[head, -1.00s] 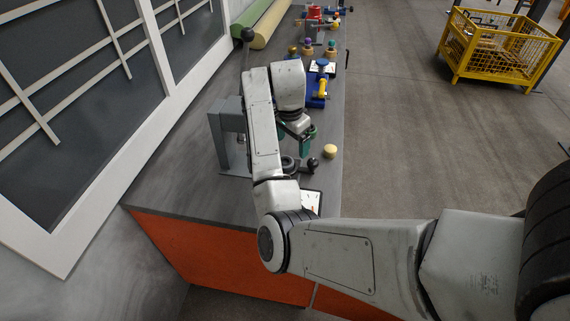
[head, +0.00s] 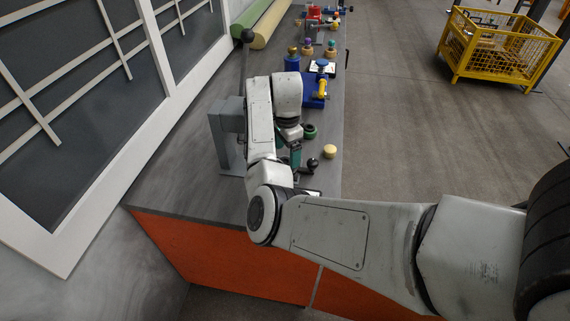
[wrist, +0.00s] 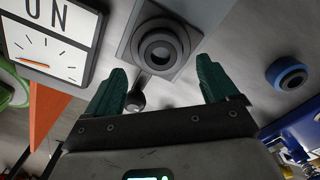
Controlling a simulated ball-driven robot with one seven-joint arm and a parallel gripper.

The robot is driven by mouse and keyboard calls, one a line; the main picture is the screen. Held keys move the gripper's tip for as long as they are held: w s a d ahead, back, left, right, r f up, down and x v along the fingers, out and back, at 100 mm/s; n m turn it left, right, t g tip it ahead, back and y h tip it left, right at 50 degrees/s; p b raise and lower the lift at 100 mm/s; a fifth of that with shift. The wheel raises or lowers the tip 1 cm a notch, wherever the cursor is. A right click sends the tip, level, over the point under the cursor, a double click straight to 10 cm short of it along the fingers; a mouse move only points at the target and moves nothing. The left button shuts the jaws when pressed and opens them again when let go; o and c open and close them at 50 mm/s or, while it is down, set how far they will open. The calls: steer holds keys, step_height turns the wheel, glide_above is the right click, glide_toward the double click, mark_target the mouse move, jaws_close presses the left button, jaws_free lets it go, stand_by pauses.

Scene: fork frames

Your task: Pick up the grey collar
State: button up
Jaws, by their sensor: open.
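The grey collar (wrist: 160,49), a dark grey ring with a round hole, shows at the top middle of the wrist view. It sits on a square grey block (wrist: 137,50). My gripper (wrist: 162,67) is open, with its two green fingers apart and nothing between them. In the picture the fingertips lie just below the collar, one to each side; I cannot tell the height between them. In the head view my gripper (head: 295,156) is low over the bench, and my arm hides the collar there.
A black ball-ended lever (head: 313,164) stands close to my gripper. A grey stand (head: 227,140) rises at left. The wrist view shows a white dial (wrist: 55,38) and a blue ring (wrist: 287,74).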

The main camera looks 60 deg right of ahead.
mark_target(286, 160)
steer(key=shift+w+f, duration=0.1)
steer(key=shift+f, duration=1.65)
steer(key=c, duration=1.4)
steer(key=shift+o, duration=0.2)
steer(key=shift+r, duration=0.15)
